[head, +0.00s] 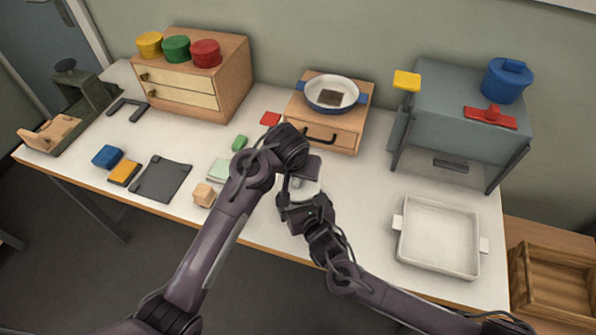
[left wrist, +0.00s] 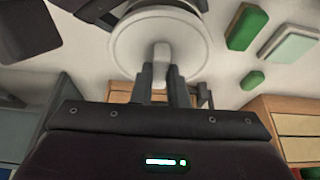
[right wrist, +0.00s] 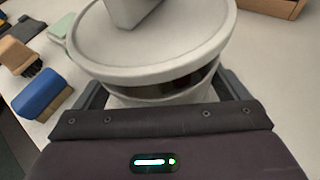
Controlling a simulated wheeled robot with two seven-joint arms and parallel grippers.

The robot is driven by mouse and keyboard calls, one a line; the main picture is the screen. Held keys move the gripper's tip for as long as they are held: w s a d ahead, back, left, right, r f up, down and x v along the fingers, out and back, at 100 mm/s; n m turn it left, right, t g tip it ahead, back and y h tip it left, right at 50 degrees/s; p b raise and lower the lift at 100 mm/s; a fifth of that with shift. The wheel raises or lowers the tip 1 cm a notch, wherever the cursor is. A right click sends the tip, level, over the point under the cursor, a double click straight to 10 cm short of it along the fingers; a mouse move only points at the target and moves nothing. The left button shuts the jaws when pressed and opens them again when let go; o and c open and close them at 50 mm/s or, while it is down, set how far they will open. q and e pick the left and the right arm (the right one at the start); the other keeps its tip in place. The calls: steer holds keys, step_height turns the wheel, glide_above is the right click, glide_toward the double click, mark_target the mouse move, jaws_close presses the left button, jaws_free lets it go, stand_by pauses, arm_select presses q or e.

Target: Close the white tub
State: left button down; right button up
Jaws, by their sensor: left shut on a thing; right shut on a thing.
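The white tub (head: 309,186) is partly hidden by my arms in the head view. In the right wrist view my right gripper (right wrist: 165,92) is shut around the tub's body (right wrist: 150,101). A round white lid (right wrist: 100,45) lies over the tub's mouth there, with a dark gap between the lid's rim and the tub on the right side. In the left wrist view my left gripper (left wrist: 161,75) is shut on the knob of the lid (left wrist: 125,42). My left gripper (head: 296,178) is mostly hidden behind its own wrist in the head view.
A drawer box with a pan (head: 332,93) stands behind. A white tray (head: 438,238) is at right. The table between tub and tray is clear.

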arm_select(q)
steer(key=shift+f, duration=0.9)
steer(key=shift+f, duration=0.6)
steer(key=c, duration=1.3)
jaws_free()
steer(key=shift+c, duration=0.2)
steer(key=v, duration=1.2)
